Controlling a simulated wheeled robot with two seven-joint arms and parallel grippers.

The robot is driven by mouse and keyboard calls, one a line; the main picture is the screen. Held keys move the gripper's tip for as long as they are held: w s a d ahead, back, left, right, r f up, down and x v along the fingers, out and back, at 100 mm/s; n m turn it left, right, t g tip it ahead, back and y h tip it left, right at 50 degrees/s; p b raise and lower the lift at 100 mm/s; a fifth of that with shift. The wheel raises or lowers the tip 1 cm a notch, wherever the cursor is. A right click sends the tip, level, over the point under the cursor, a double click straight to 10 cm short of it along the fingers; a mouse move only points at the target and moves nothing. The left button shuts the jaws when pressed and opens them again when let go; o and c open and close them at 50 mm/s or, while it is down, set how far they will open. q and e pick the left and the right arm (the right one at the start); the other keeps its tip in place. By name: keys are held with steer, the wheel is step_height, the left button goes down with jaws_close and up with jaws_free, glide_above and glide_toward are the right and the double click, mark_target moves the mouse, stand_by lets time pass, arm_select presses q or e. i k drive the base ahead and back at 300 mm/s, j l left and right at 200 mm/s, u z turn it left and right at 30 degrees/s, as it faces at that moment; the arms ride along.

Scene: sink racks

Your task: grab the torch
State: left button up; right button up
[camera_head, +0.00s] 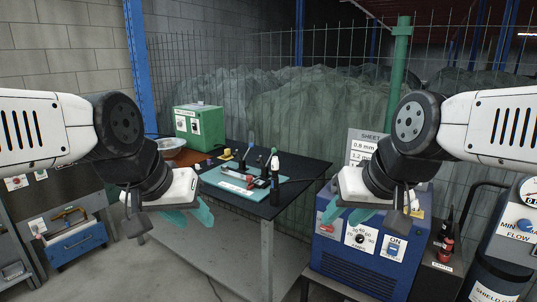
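A dark upright tool (275,180) with a pale tip stands near the right side of the black table (305,172); a dark cable runs from it to the right. It looks like the torch, but it is too small to be sure. My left gripper (190,214) has teal fingers spread apart and is empty, in front of and left of the table. My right gripper (363,214) also has spread teal fingers and is empty, in front of the blue machine. Both are well apart from the tool.
A teal mat (228,184) with small tools and a blue-handled tool (250,145) lie on the table. A blue welding machine (350,265) stands at right, a blue toolbox (76,246) at left.

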mark_target(274, 189)
steer(key=i+l, duration=0.5)
steer(key=i+l+u, duration=0.15)
steer(key=i+l, duration=0.4)
steer(key=l, duration=0.15)
